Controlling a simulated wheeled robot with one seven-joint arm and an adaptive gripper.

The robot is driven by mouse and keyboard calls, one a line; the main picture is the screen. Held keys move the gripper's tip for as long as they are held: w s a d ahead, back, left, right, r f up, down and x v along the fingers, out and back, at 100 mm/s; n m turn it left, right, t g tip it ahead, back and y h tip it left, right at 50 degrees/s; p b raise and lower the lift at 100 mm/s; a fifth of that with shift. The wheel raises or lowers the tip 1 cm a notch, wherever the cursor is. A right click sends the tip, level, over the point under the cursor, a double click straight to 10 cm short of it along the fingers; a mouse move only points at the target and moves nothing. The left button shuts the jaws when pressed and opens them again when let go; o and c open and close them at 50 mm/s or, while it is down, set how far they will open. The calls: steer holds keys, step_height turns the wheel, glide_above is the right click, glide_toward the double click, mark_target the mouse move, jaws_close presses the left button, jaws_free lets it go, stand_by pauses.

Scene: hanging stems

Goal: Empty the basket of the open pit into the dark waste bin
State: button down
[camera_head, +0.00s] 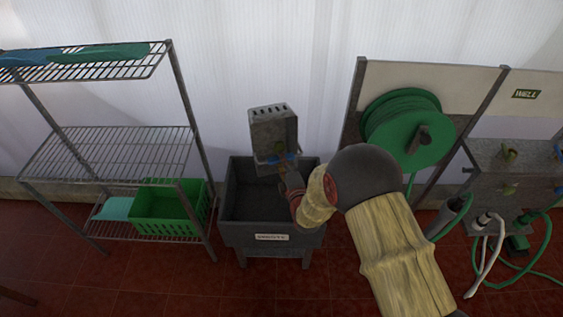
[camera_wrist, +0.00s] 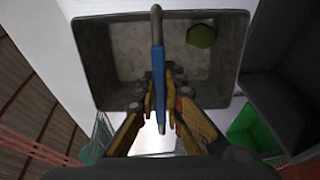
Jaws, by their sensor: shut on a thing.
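My gripper (camera_head: 286,167) is shut on the blue handle (camera_wrist: 158,55) of a grey metal basket (camera_head: 273,132). The basket hangs above the back part of the dark waste bin (camera_head: 232,229), apart from the floor. It is tipped, with a row of slots on its upper side. In the wrist view the fingers (camera_wrist: 160,78) close on the handle, in front of the basket's open side (camera_wrist: 150,20). A green lump (camera_wrist: 201,36) shows inside the basket. The bin's inside is dark, and I cannot tell what lies in it. The open pit is not seen.
A wire shelf rack (camera_head: 105,150) with a green crate (camera_head: 165,208) stands left of the bin. A green hose reel (camera_head: 405,125) on a panel and a tap station (camera_head: 510,165) with hoses stand at the right. A white wall is behind.

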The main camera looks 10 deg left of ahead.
steer(key=f+t+b, duration=0.1)
steer(key=b, duration=0.1)
steer(key=shift+s+d+f+y+b, duration=0.1)
steer(key=shift+s+f+y+b, duration=0.1)
steer(key=shift+y+b, duration=0.1)
steer(key=f+t+y+b, duration=0.1)
steer(key=b, duration=0.5)
steer(key=w+f+t+y+b, duration=0.1)
steer(key=f+t+b, duration=0.1)
steer(key=b, duration=0.5)
steer(key=f+t+b, duration=0.1)
steer(key=b, duration=0.6)
steer(key=shift+w+a+f+y, duration=0.15)
steer(key=shift+a+f+y, duration=0.1)
steer(key=shift+a+y, duration=0.15)
steer(key=shift+f+t+b, duration=0.15)
steer(key=shift+t+b, duration=0.15)
steer(key=shift+b, duration=0.45)
steer(key=shift+w+a+f+t+y+b, duration=0.1)
steer(key=shift+w+f+t+y+b, duration=0.15)
steer(key=shift+f+t+y, duration=0.3)
steer(key=shift+r, duration=0.15)
